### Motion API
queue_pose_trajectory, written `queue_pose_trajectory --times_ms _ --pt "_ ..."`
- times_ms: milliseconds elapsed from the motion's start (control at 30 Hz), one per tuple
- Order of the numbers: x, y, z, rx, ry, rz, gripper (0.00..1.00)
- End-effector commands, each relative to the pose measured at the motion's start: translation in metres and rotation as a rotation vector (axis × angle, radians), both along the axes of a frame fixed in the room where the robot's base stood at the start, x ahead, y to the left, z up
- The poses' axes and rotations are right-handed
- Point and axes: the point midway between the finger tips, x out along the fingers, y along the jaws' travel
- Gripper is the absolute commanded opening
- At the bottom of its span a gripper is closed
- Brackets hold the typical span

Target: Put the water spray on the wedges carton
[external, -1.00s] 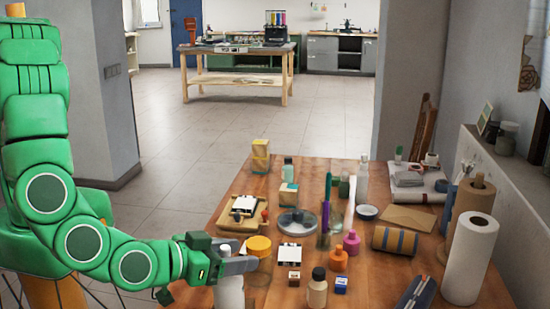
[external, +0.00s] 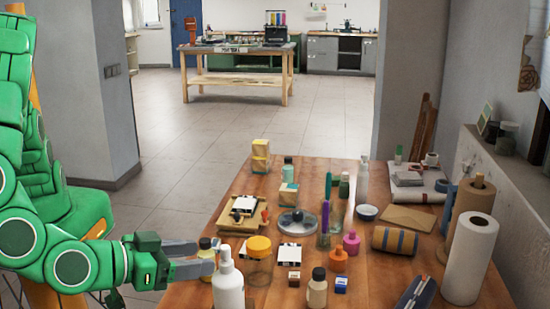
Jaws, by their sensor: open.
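A white bottle with a narrow nozzle top (external: 228,287) stands upright at the near left of the table and looks like the water spray. Its base is cut off by the picture's lower edge, so what is under it is hidden. My gripper (external: 208,258) is open, just left of the bottle's neck, its grey fingers pointing right; no held object shows. I cannot tell which box is the wedges carton.
A yellow-lidded jar (external: 259,262) stands close right of the white bottle. Free floor lies beyond the table.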

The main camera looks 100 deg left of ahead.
Motion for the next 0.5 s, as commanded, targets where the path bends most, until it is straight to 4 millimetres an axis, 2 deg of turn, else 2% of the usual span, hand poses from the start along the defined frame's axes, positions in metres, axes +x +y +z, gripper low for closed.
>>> queue_pose_trajectory --times_ms 200,500 --pt "-0.015 -0.015 0.007 0.001 -0.001 0.000 0.57" --pt "-0.022 -0.022 0.009 0.002 0.000 0.001 0.57"
